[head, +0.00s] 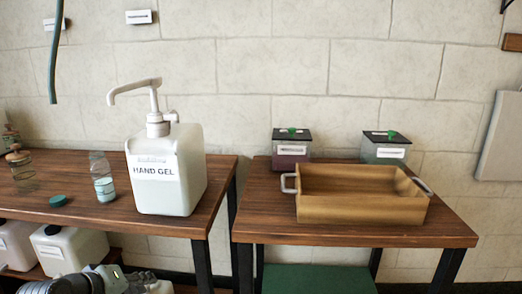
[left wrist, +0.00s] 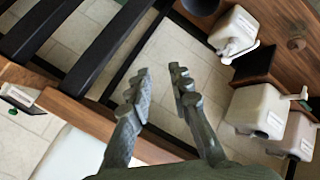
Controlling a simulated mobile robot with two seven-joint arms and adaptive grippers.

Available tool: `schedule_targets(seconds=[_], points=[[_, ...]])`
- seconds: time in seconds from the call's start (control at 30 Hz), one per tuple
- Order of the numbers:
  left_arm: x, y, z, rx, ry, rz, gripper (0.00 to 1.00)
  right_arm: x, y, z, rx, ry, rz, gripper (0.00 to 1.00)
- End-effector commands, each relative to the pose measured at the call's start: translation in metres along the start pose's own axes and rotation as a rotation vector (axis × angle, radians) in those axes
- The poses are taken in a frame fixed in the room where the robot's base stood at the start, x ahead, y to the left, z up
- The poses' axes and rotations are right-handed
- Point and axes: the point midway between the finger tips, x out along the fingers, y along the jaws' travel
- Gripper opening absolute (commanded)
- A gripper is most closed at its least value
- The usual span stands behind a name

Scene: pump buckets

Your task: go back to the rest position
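My left gripper (head: 112,282) shows at the bottom left of the head view, low in front of the left table (head: 95,222) and apart from everything on it. In the left wrist view my left gripper (left wrist: 160,84) has its two fingers apart with nothing between them, over tiled floor. A white hand gel pump bucket (head: 170,178) stands upright on the left table. A wooden tray (head: 360,212) with metal handles sits on the right table (head: 265,228). My right gripper is not in view.
A small clear bottle (head: 103,185) and a green cap (head: 58,200) are on the left table. Two dark-lidded boxes (head: 291,150) (head: 385,150) stand behind the tray. White canisters (head: 68,247) sit on the lower shelf near my gripper. A green tube (head: 56,50) hangs upper left.

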Motion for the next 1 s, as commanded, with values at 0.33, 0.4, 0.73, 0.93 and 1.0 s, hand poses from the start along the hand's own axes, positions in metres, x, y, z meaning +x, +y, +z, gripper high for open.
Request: schedule_targets(seconds=[0.33, 0.4, 0.73, 0.93, 1.0], points=[[0.018, -0.177, 0.187, 0.602, -0.306, -0.39, 0.2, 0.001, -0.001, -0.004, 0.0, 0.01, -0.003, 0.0], [0.011, -0.198, 0.212, 0.697, -0.36, -0.424, 0.2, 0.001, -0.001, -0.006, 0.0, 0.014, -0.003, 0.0], [-0.002, -0.228, 0.25, 0.846, -0.447, -0.464, 0.2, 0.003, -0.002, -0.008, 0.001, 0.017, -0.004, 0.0], [-0.002, -0.228, 0.25, 0.846, -0.447, -0.464, 0.2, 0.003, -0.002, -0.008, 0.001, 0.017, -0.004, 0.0], [-0.002, -0.228, 0.25, 0.846, -0.447, -0.464, 0.2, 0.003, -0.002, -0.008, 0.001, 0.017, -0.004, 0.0]])
